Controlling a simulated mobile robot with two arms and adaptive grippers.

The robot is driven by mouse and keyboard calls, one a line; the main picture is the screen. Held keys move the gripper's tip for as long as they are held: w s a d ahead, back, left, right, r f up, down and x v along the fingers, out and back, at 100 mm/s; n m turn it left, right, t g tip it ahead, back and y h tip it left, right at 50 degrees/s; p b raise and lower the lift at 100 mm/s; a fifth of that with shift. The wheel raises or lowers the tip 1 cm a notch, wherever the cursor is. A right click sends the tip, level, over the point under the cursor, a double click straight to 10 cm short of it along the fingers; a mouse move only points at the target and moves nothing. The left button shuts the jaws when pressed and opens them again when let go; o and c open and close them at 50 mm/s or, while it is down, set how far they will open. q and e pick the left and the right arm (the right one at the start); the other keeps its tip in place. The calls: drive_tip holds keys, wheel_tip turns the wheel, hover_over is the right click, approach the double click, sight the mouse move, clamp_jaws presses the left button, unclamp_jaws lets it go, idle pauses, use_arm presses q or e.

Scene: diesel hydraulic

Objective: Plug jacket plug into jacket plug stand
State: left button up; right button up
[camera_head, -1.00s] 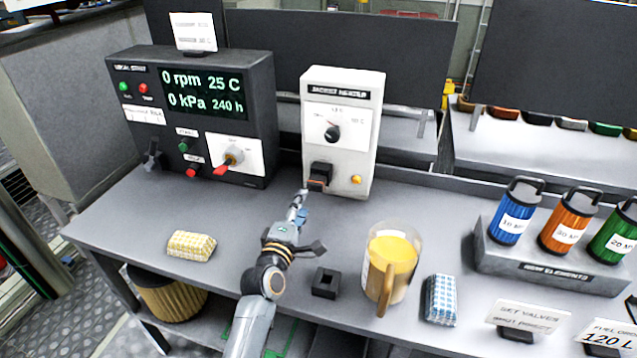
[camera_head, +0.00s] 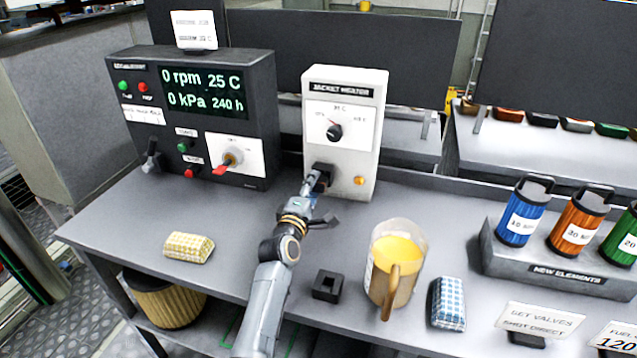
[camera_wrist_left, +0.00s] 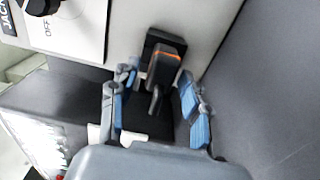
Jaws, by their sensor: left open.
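The jacket plug (camera_wrist_left: 164,65) is black with an orange stripe. It sits in a dark socket on the front of the white jacket heater box (camera_head: 356,95). In the head view my left gripper (camera_head: 318,183) is at the plug and covers most of it. In the left wrist view the open blue-padded fingers (camera_wrist_left: 155,108) stand on either side of the plug's tail, with gaps to both. A small black square holder with a hollow top (camera_head: 327,286), probably the jacket plug stand, is on the bench to the right of my left forearm. My right gripper is not in view.
A jug of yellow liquid (camera_head: 396,262) and a blue checked cloth pack (camera_head: 447,303) stand right of the holder. A yellow pack (camera_head: 188,247) lies at left. The control box (camera_head: 200,120) stands behind. Bench space between the yellow pack and my arm is clear.

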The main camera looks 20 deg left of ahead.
use_arm(q)
clamp_jaws()
drive_tip(key=shift+s+f+p, duration=0.1)
drive_tip(key=shift+s+p, duration=0.1)
drive_tip(key=shift+p, duration=0.15)
drive_tip(key=shift+s, duration=0.6)
drive_tip(key=shift+s+p, duration=0.2)
drive_tip(key=shift+p, duration=0.2)
drive_tip(key=shift+s, duration=0.1)
drive_tip(key=shift+s+p, duration=0.4)
drive_tip(key=shift+s, duration=0.1)
drive_tip(key=shift+s, duration=0.2)
